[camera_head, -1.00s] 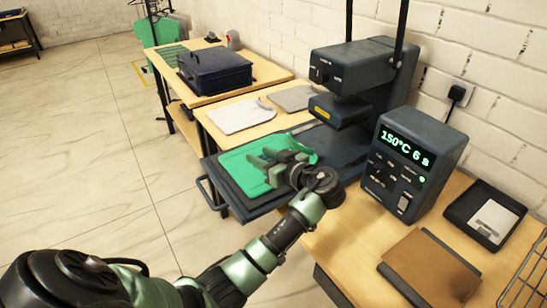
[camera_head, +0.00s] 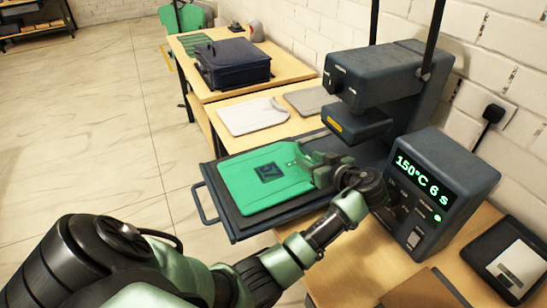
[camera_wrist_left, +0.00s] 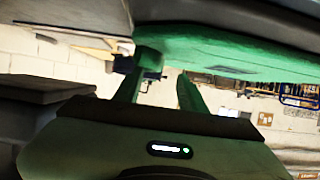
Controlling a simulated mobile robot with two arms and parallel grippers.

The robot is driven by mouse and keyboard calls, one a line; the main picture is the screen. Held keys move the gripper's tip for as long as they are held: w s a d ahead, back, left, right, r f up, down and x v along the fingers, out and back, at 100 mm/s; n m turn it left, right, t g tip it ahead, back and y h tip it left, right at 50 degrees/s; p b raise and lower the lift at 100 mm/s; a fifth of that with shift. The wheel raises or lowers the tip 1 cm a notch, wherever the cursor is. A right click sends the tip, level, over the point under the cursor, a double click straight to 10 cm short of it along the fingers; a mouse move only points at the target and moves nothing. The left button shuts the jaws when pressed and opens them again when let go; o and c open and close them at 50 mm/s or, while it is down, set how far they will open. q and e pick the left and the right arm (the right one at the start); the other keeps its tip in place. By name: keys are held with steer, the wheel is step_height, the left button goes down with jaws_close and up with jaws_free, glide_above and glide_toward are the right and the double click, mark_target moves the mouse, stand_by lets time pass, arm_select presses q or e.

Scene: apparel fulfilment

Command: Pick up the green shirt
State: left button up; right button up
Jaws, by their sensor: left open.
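The green shirt (camera_head: 245,190) lies flat on the dark lower plate of the heat press (camera_head: 245,222). A dark square print (camera_head: 270,172) shows on it. My left gripper (camera_head: 308,168) is at the shirt's right end, low beside the press head. Its fingers are apart, and it covers part of that end. In the left wrist view, the fingers (camera_wrist_left: 168,68) are spread, with the green shirt (camera_wrist_left: 235,50) close by them at the top. I cannot tell whether they touch the cloth. My right gripper is not in view.
The press head (camera_head: 355,125) overhangs the plate just behind my left gripper. The control box (camera_head: 440,190) reads 150°C 6 s, right of my forearm. Folded white (camera_head: 250,117) and grey (camera_head: 310,100) garments lie behind. A dark blue bag (camera_head: 232,62) sits on the far table.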

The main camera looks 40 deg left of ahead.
mark_target(306, 158)
arm_select(q)
steer(key=x, duration=0.3)
steer(key=shift+w+d+p, duration=0.15)
steer(key=shift+p, duration=0.15)
steer(key=shift+w+a+f, duration=0.15)
steer(key=shift+a+f, duration=0.05)
steer(key=shift+a, duration=0.15)
jaws_close()
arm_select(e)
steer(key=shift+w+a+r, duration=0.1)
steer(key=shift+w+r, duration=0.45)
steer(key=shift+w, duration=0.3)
arm_select(q)
steer(key=shift+f, duration=0.15)
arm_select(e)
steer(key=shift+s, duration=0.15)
